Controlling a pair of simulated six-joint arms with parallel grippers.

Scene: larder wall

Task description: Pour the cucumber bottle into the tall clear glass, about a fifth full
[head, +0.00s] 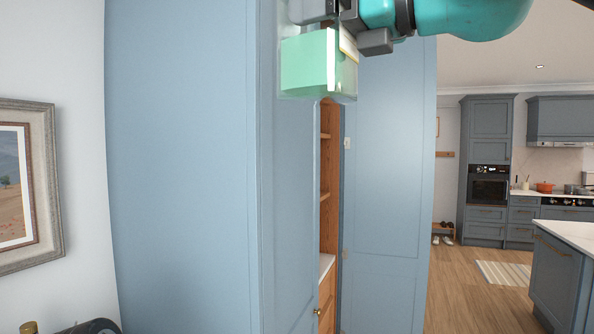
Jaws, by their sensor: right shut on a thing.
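My right gripper (346,22) is at the top of the head view, shut on a clear container of pale green liquid, which looks like the cucumber bottle (308,62). A pale label strip shows on its right side. The bottle is held in the air in front of the blue cupboard doors, and its upper part is hidden by the gripper or cut off by the frame. I cannot tell its tilt or whether it is pouring. The tall clear glass is not in view. My left gripper is not in view.
Tall blue larder doors (190,170) fill the middle, with wooden shelves (327,195) in the gap. A framed picture (28,190) hangs at left. A gold-capped item (28,327) shows at the bottom left. Wooden floor (465,290) and a kitchen island (560,270) lie at right.

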